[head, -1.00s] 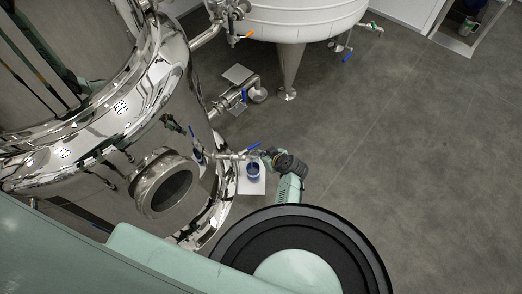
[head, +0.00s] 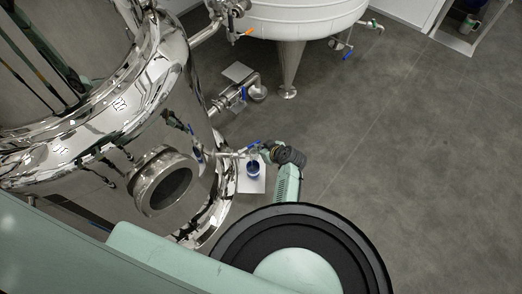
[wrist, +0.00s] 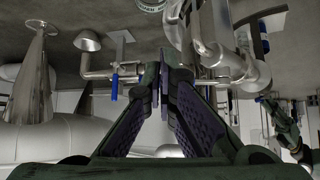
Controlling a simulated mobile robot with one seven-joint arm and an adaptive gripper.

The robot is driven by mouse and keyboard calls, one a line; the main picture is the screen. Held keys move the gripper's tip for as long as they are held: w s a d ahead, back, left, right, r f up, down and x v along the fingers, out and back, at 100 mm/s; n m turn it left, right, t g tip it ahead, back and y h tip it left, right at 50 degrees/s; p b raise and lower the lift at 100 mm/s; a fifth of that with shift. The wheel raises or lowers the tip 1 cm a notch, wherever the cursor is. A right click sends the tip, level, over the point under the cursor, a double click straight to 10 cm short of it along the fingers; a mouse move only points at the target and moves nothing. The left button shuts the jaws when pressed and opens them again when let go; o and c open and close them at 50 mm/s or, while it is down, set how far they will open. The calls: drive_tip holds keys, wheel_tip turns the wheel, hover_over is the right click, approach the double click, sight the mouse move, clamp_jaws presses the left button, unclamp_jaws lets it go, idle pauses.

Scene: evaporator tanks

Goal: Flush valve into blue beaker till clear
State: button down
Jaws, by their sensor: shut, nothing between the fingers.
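The blue beaker (head: 253,172) stands upright on a white plate (head: 251,186) beside the polished tank. A small valve with a blue handle (head: 253,143) sits on the tank's outlet pipe, just above the beaker in the head view. My gripper (head: 268,149) is close to the right of this valve and beaker; contact cannot be told from above. In the wrist view the fingers of my gripper (wrist: 166,75) are together and hold nothing. The beaker cannot be made out in the wrist view. The liquid's clearness cannot be told.
The polished tank (head: 110,140) with its round port (head: 163,183) fills the left. A white tank (head: 295,18) stands behind, with a metal cone (head: 290,70) below it. Another valved pipe (head: 235,98) lies between them. Grey floor (head: 420,160) is clear at right.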

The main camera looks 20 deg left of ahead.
drive_tip(key=shift+w+a+n+g+y+b, duration=0.15)
drive_tip(key=shift+w+n+g+y+b, duration=0.2)
drive_tip(key=shift+n+b, duration=0.45)
drive_tip(key=w+n+g+b, duration=0.1)
drive_tip(key=b, duration=0.2)
drive_tip(key=w+a+n+g+b, duration=0.1)
drive_tip(key=n+b, duration=0.1)
drive_tip(key=b, duration=0.1)
drive_tip(key=w+a+n+g+y+b, duration=0.1)
drive_tip(key=g+b, duration=0.1)
drive_tip(key=b, duration=0.1)
drive_tip(key=shift+a+f+n, duration=0.25)
drive_tip(key=shift+n, duration=0.05)
drive_tip(key=shift+w+a+r+b, duration=0.15)
drive_tip(key=shift+w+a+b, duration=0.1)
drive_tip(key=shift+a+b, duration=0.45)
drive_tip(key=shift+w+a+r+b, duration=0.1)
drive_tip(key=shift+w+a+b, duration=0.15)
drive_tip(key=shift+a+b, duration=0.45)
drive_tip(key=shift+a, duration=0.2)
drive_tip(key=shift+d+r, duration=0.1)
